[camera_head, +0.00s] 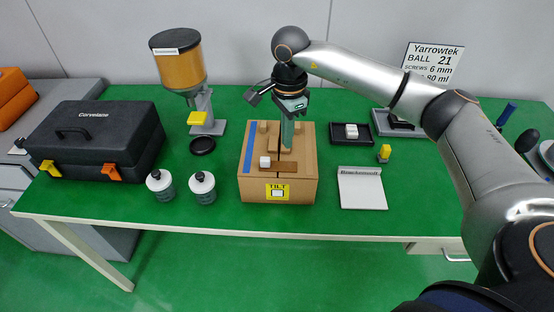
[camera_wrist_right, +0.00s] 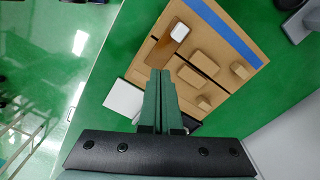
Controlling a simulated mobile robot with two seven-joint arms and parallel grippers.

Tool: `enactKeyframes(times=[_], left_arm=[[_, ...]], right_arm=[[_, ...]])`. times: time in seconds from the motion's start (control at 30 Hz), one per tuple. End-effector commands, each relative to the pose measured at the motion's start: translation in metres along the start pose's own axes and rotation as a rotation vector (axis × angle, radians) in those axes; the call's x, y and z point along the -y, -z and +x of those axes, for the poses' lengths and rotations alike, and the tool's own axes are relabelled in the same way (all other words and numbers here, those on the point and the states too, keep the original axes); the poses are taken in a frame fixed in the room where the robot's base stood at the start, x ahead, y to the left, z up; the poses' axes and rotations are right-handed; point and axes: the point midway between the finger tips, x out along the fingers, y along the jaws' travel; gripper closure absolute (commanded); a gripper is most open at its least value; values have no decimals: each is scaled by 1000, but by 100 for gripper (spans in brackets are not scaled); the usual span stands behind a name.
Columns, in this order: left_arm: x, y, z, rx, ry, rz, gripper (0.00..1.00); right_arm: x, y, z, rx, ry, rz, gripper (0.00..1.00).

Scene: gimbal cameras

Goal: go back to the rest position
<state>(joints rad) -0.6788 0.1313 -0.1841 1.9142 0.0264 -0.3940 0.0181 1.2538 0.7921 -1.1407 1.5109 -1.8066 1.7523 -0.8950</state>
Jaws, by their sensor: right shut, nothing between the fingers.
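My right gripper (camera_head: 287,146) is over the cardboard box (camera_head: 306,188) in the middle of the green table, fingers pointing down. In the right wrist view its fingers (camera_wrist_right: 158,76) are together with nothing between them, and the box (camera_wrist_right: 236,75) lies beyond them. I cannot tell from the pictures whether the fingertips touch the box. My right arm (camera_head: 385,85) reaches in from the right side. My left gripper is not in view.
Two small bottles (camera_head: 203,188) and a black toolbox (camera_head: 97,143) stand left of the box. An orange-filled dispenser (camera_head: 180,70) stands behind. A white pad (camera_head: 362,190) and a black tray (camera_head: 366,139) lie to the right.

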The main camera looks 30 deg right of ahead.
Motion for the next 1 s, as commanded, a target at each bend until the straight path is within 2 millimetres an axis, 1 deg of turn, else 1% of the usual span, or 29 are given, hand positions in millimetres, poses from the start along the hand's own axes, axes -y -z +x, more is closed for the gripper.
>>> enactKeyframes(times=[0.03, 0.1, 0.57, 0.67, 0.77, 0.8, 0.87, 0.9, 0.97, 1.0], left_arm=[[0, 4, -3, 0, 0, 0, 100], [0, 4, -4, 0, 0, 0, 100], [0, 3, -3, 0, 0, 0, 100], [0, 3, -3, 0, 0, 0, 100], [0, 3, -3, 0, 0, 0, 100], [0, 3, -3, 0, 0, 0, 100], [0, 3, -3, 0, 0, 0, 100], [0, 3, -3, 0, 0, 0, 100], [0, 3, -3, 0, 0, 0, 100], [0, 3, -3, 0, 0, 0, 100]], right_arm=[[0, 0, -6, 0, 1, 0, 100], [0, 0, -8, 0, 0, 0, 100], [0, 0, -6, 1, -1, 0, 100], [-4, -12, 2, 40, -12, -4, 100], [-14, -49, 20, 166, -43, -6, 100], [-21, -71, 29, 244, -65, 1, 100], [-35, -110, 41, 389, -110, 24, 100], [-47, -139, 46, 500, -150, 51, 100], [-63, -178, 48, 666, -216, 110, 100], [-73, -201, 46, 772, -263, 159, 100]])
